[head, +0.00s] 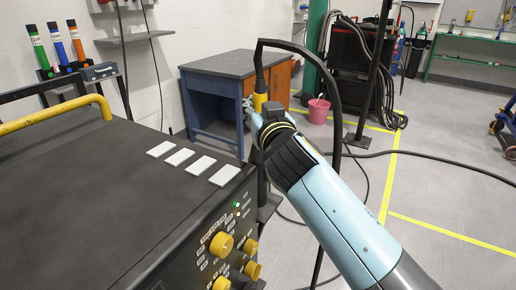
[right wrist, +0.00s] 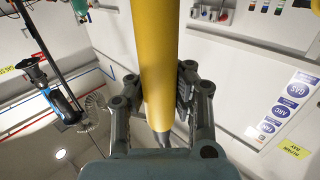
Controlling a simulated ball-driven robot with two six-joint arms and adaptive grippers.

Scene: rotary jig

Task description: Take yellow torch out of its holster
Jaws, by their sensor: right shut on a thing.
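The yellow torch (head: 260,94) stands roughly upright beyond the black machine's right side, with a black cable arching from its top. My right gripper (head: 252,108) is at the torch, partly hidden by my wrist. In the right wrist view, the yellow torch body (right wrist: 158,70) runs between the two fingers of my right gripper (right wrist: 160,95), which is shut on it. A dark tapered part shows at the body's lower end. I cannot clearly make out the holster, so I cannot tell whether the torch is in it. My left gripper is not seen.
The black machine (head: 75,190) has white plates, yellow knobs and a yellow rail. A blue workbench (head: 215,105) stands behind it. A pink bucket (head: 318,110) is on the floor near a dark post (head: 372,80). Cables cross the floor, which is open at the right.

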